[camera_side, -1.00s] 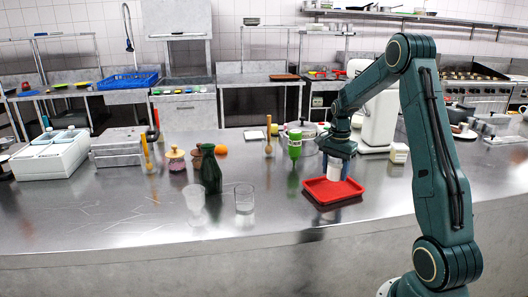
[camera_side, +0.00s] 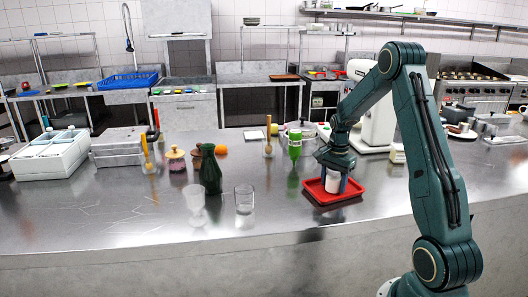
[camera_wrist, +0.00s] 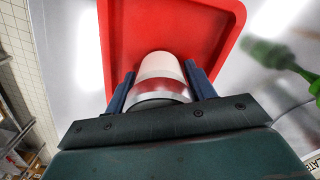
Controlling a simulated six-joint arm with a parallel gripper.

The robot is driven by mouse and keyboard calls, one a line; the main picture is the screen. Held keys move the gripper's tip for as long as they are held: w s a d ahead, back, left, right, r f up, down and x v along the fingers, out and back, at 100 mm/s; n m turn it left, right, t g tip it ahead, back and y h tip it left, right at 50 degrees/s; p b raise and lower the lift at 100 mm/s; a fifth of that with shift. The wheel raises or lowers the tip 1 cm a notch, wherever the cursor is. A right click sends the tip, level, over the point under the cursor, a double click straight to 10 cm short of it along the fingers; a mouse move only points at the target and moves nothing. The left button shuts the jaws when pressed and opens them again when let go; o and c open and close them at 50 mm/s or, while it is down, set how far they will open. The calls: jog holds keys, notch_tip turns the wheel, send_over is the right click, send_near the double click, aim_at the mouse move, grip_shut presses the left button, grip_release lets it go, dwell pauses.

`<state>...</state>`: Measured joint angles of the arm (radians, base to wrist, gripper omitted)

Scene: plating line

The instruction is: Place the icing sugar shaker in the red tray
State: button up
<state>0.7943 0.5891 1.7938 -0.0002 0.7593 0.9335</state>
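The icing sugar shaker (camera_side: 333,183) is a white cylinder with a metallic band. It is upright within the red tray's outline in the side view, low at the tray floor; I cannot tell whether its base touches. The red tray (camera_side: 353,193) lies on the steel counter near its front edge. My gripper (camera_side: 333,184) points down over the tray, with its dark blue fingers on either side of the shaker. In the wrist view, the fingers close against the shaker (camera_wrist: 160,72), and the red tray (camera_wrist: 115,35) fills the area beyond it.
A glass (camera_side: 244,199) and a dark green bottle (camera_side: 210,170) stand further left. A white mixer (camera_side: 378,125) is behind. The front counter is clear.

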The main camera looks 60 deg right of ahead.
jog(key=o, duration=0.3)
jog(key=shift+o, duration=0.2)
jog(key=shift+r, duration=0.2)
notch_tip(320, 180, up, 12)
dwell(0.4)
dwell(0.5)
